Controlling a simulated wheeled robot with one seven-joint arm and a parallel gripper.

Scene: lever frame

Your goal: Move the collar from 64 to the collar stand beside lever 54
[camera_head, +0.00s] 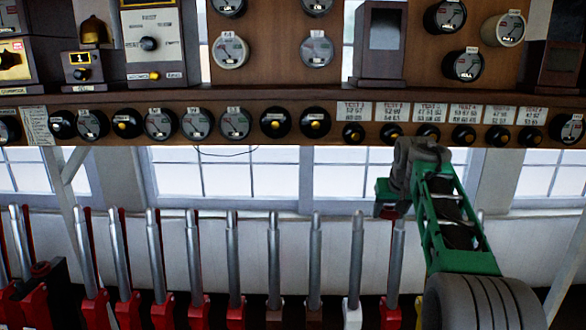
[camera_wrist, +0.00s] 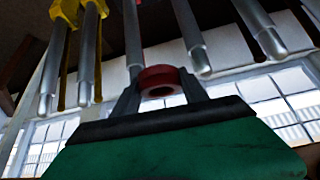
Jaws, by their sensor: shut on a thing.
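My gripper (camera_head: 388,210) is in front of the lever row, right of the middle in the head view. In the wrist view, my gripper (camera_wrist: 160,92) is shut on a red collar (camera_wrist: 160,73), a short ring with its hole facing the camera. In the head view the collar is mostly hidden by my gripper. A steel lever (camera_wrist: 133,35) shows just behind the collar in the wrist view; I cannot tell whether they touch. In the head view a red-based lever (camera_head: 393,260) stands below my gripper. Numbers 64 and 54 are not readable, and I cannot make out a collar stand.
Several upright steel levers (camera_head: 233,260) stand close together in a row, most with red bases, one with a white base (camera_head: 353,308). A wooden instrument shelf (camera_head: 250,96) runs above my gripper. A black piece (camera_head: 40,285) sits at the far left levers.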

